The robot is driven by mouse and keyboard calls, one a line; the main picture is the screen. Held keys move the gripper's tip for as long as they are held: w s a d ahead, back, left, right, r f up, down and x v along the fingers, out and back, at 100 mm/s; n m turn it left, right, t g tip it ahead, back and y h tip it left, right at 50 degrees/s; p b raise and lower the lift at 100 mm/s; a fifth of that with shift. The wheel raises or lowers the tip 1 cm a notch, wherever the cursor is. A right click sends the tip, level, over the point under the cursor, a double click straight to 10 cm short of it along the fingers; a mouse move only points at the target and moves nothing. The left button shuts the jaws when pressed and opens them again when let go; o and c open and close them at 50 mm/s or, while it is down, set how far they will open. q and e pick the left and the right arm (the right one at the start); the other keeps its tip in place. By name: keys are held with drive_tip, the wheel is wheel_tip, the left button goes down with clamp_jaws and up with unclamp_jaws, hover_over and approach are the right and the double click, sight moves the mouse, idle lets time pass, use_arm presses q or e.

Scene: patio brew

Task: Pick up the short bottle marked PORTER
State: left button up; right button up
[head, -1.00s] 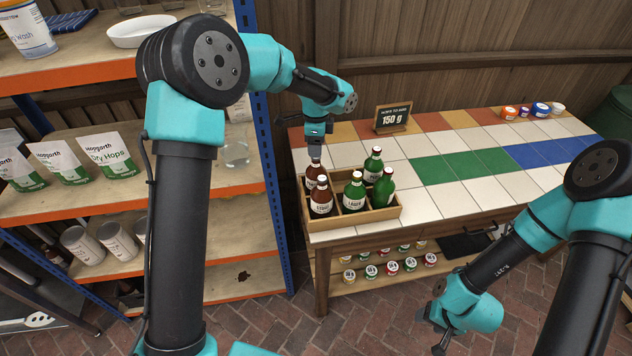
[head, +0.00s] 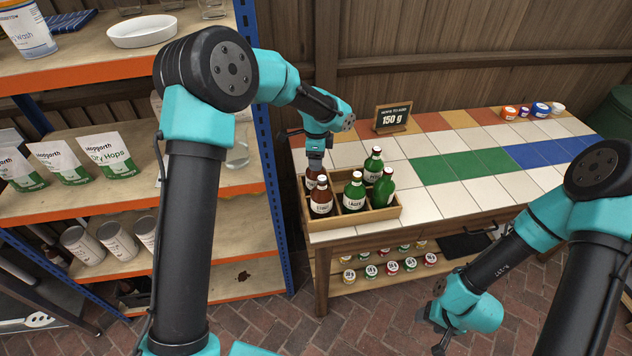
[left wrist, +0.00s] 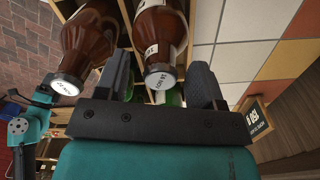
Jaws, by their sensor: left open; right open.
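Two brown bottles stand in the left of a wooden crate (head: 377,219): a front one (head: 321,201) and a back one (head: 311,182). I cannot read PORTER on either label. My left gripper (head: 315,168) is open, pointing down just over the back brown bottle. In the left wrist view, the fingers of my left gripper (left wrist: 160,78) stand on either side of the capped neck of the back brown bottle (left wrist: 160,30). The front brown bottle (left wrist: 88,45) is left of the fingers, outside them. My right gripper (head: 438,332) is open and empty, low at the right.
Green bottles (head: 354,192) stand in the crate's other compartments, close beside the brown ones. A sign reading 150 g (head: 393,118) stands behind on the tiled table (head: 450,198). An orange-edged shelf (head: 235,188) is close on the left. The table's right is mostly clear.

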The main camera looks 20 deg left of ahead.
use_arm(q)
clamp_jaws()
idle(0.7)
drive_tip(key=shift+r, duration=0.1)
